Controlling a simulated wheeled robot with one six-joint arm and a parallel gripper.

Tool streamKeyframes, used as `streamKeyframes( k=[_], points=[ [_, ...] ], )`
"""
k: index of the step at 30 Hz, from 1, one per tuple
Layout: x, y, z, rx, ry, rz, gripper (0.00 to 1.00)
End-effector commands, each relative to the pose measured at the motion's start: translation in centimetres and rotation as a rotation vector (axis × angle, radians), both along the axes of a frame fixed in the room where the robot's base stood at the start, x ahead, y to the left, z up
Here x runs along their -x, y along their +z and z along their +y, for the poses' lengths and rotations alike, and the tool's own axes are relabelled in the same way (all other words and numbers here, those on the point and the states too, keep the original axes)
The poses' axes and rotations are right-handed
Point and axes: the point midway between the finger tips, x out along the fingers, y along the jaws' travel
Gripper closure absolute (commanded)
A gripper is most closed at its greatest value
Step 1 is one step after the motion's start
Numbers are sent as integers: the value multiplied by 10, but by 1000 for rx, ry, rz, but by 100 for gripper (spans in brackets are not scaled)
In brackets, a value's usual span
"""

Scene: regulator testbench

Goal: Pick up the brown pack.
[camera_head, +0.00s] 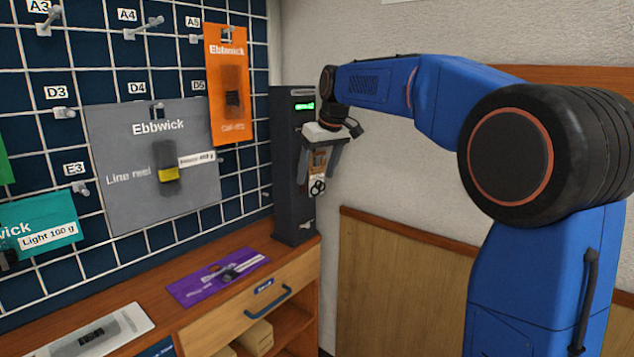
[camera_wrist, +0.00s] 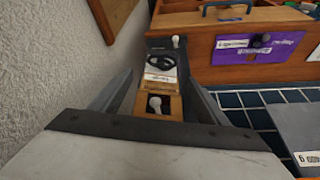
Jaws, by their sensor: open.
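The brown pack (camera_head: 316,164) hangs on the front of a dark upright post (camera_head: 290,160) with a small green display. It bears a dark looped item and a pale label. In the wrist view the pack (camera_wrist: 158,84) lies between my two fingers, with a pale peg end (camera_wrist: 154,103) at its hole. My gripper (camera_head: 319,176) is open, with one finger on each side of the pack. In the wrist view my gripper (camera_wrist: 158,82) shows gaps between the fingers and the pack's edges. The fingers hide part of the post.
A pegboard grid at left holds an orange pack (camera_head: 229,90), a grey pack (camera_head: 130,170) and a teal pack (camera_head: 40,222). A purple pack (camera_head: 215,278) and a pale pack (camera_head: 95,332) lie on the wooden bench (camera_head: 165,318). A wall stands close behind the post.

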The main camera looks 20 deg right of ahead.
Motion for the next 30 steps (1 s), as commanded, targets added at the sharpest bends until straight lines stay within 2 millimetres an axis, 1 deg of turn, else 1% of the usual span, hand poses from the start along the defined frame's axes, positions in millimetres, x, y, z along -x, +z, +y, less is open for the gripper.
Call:
streamKeyframes(
  k=[6,11,12,13,14,22,28,30],
  points=[
    [0,-1,0,0,0,-1,31],
    [0,-1,0,0,0,-1,70],
    [0,0,0,0,0,-1,75],
    [0,0,0,0,0,-1,75],
    [0,0,0,0,0,-1,78],
    [0,1,0,0,0,-2,78],
    [-1,15,0,0,0,-3,78],
    [5,16,-2,0,-1,-2,78]
  ],
)
